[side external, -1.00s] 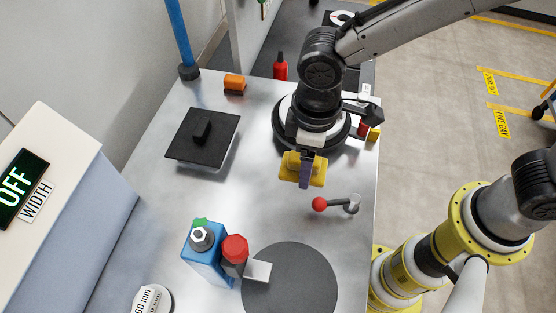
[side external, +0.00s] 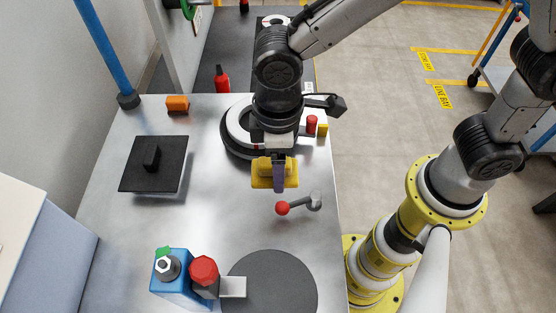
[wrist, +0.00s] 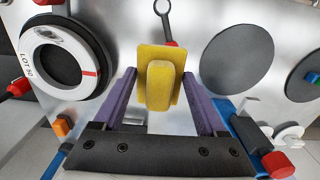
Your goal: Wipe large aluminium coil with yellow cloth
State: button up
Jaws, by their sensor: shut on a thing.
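My gripper (side external: 277,180) is shut on a yellow cloth pad (side external: 262,174) with a raised grip. In the wrist view the yellow pad (wrist: 160,75) sits between the two purple fingers of my gripper (wrist: 160,95). The pad is held above the metal table, just in front of a coil (side external: 233,131) in the side view. My wrist hides part of this coil there. In the wrist view the coil (wrist: 42,40), a pale ring with a dark outer band and a "LOT" label, lies to the left of the pad, apart from it.
A red-knobbed lever (side external: 283,208) stands close in front of the pad. A dark round disc (side external: 270,285), a blue block (side external: 180,285) with a red-topped post (side external: 203,270), a black plate (side external: 170,180) and an orange block (side external: 177,103) are on the table (side external: 215,210). The table's middle is bare.

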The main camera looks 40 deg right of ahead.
jog(key=shift+n, duration=0.6)
jog(key=w+d+r+m, duration=0.1)
jog(key=w+d+r, duration=0.1)
jog(key=w+d, duration=0.95)
jog(key=shift+s+d+f, duration=0.3)
jog(key=shift+f, duration=1.05)
jog(key=shift+s+d+f, duration=0.25)
jog(key=shift+f, duration=1.1)
jog(key=shift+s+d+f, duration=0.3)
jog(key=shift+f, duration=1.05)
jog(key=shift+w+d+f, duration=0.15)
jog(key=shift+w+f, duration=0.1)
jog(key=shift+c, duration=0.6)
jog(key=shift+w+d, duration=2.05)
jog(key=shift+d, duration=0.25)
jog(key=shift+s+a, duration=2.2)
jog(key=shift+a, duration=0.15)
jog(key=shift+a+r, duration=0.1)
jog(key=shift+a, duration=0.05)
notch_tip(320, 180, up, 8)
